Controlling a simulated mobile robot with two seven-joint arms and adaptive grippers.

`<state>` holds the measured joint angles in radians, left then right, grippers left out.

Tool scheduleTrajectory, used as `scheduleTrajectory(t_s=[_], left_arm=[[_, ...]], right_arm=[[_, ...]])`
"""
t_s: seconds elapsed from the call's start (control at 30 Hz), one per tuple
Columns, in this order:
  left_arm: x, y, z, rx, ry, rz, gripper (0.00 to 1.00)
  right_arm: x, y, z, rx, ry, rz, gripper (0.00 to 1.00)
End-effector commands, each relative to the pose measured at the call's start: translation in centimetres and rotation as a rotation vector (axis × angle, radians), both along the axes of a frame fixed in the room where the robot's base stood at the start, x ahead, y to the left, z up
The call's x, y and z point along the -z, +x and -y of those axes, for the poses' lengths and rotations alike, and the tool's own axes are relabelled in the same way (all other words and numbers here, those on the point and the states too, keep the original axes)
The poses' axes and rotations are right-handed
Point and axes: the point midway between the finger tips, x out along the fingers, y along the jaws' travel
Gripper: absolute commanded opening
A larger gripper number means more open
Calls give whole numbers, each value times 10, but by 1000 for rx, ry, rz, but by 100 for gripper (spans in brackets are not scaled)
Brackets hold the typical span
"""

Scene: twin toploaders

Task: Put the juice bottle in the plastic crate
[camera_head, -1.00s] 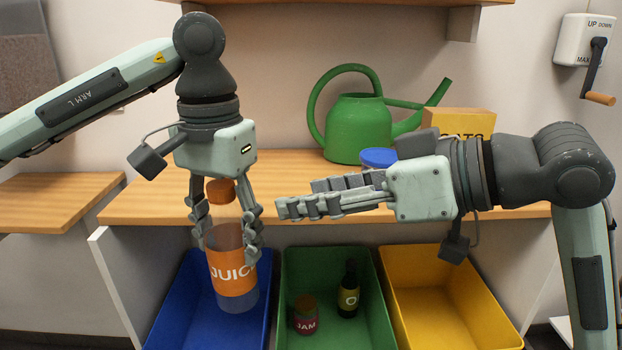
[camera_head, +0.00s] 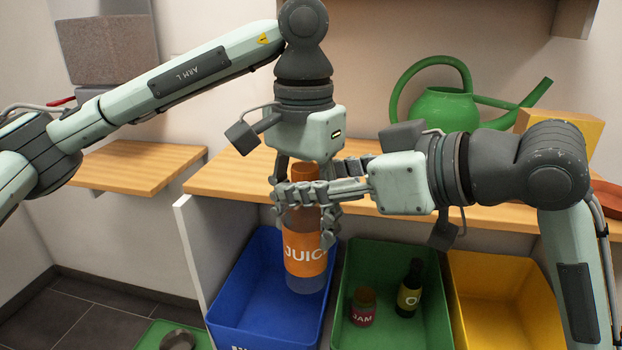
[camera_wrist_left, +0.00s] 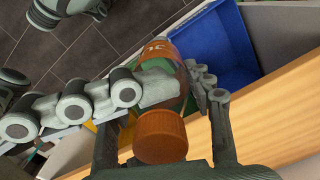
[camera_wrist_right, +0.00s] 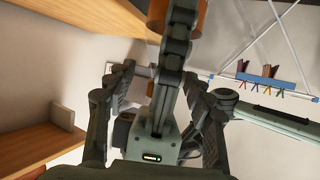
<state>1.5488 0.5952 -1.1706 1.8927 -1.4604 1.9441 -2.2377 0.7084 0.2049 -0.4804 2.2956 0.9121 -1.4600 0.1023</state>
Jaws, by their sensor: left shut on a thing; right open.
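The juice bottle (camera_head: 304,258) is clear with an orange label and orange cap. It hangs upright in front of or over the blue crate (camera_head: 236,335); its base looks above the crate floor. My left gripper (camera_head: 305,222) points down and is shut on the bottle's upper part. The bottle's cap also shows in the left wrist view (camera_wrist_left: 160,135). My right gripper (camera_head: 283,193) is open and comes in from the right, its fingers at the bottle's neck and my left gripper's fingers. In the right wrist view a left finger (camera_wrist_right: 175,60) shows between its fingers. Contact is unclear.
A green crate (camera_head: 432,338) holds a jam jar (camera_head: 363,308) and a dark bottle (camera_head: 410,290). A yellow crate (camera_head: 500,310) looks empty. Behind is a wooden counter (camera_head: 225,180) with a green watering can (camera_head: 443,108) and a yellow box (camera_head: 570,130).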

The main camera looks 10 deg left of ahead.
Motion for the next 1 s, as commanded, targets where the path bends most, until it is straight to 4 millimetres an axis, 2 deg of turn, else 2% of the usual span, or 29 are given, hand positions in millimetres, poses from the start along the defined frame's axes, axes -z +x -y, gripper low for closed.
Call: scheduleTrajectory(t_s=[0.13,0.43,0.8,0.87,0.9,1.0], left_arm=[[0,0,0,0,0,0,29],[0,0,0,0,0,0,29],[0,0,0,1,0,-1,30],[0,0,0,1,0,-1,30],[0,-1,0,1,1,-2,54],[0,-1,0,1,1,-2,66]], right_arm=[[4,3,-7,-1,-1,0,53],[4,4,-8,0,-1,0,52],[4,5,-8,2,-2,1,6],[4,5,-7,4,-2,1,3],[4,5,-7,5,-2,1,3],[4,5,-7,4,-2,2,2]])
